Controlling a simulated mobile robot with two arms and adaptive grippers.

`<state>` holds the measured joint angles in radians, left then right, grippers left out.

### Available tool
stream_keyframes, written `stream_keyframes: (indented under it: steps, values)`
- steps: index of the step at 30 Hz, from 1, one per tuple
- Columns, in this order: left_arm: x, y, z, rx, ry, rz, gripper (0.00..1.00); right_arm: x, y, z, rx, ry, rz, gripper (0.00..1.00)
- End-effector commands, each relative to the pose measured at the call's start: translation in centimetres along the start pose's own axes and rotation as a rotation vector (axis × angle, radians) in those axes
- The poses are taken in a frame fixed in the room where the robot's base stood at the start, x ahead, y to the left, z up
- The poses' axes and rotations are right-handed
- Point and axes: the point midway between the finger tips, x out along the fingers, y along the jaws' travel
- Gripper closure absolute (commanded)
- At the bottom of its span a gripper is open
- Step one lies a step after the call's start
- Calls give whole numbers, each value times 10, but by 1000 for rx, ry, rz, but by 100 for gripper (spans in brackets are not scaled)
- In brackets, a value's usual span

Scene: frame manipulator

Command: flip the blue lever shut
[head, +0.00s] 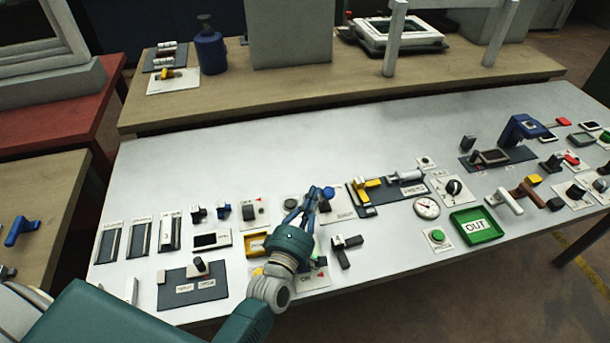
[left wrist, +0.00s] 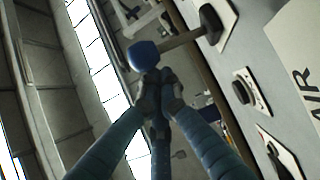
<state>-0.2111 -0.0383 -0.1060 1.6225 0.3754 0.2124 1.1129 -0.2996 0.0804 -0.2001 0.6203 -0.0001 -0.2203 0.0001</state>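The blue lever shows in the left wrist view as a round blue knob (left wrist: 143,55) on a rod that runs to a dark pivot on a white plate. In the head view its blue knob (head: 329,192) is beside my left fingertips, partly crowded by them. My left gripper (head: 314,196) reaches over the middle of the white table. In the left wrist view the gripper's (left wrist: 159,88) blue fingers come together at their dark tips, with nothing seen between them. The knob is just past the tips; I cannot tell whether they touch. My right gripper is not in view.
The white table (head: 300,150) carries several switches and fixtures close around my gripper. A yellow-handled clamp (head: 370,188) is to the right and a black handle (head: 346,250) is nearer the front. A green OUT tray (head: 476,240) lies further right. The table's back strip is clear.

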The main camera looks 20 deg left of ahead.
Motion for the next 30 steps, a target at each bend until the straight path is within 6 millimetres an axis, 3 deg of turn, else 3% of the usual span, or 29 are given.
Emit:
stream_keyframes:
  steps: [8, 11, 21, 30]
  values:
    - [-5, -1, 0, 0, 0, -1, 100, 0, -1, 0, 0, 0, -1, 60]
    - [-18, -1, 0, 1, -1, -2, 100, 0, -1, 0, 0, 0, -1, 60]
    - [-89, -1, 0, 1, -2, -3, 100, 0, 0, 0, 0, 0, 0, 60]
    - [-119, 0, 1, 0, -2, 0, 100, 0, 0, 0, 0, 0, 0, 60]
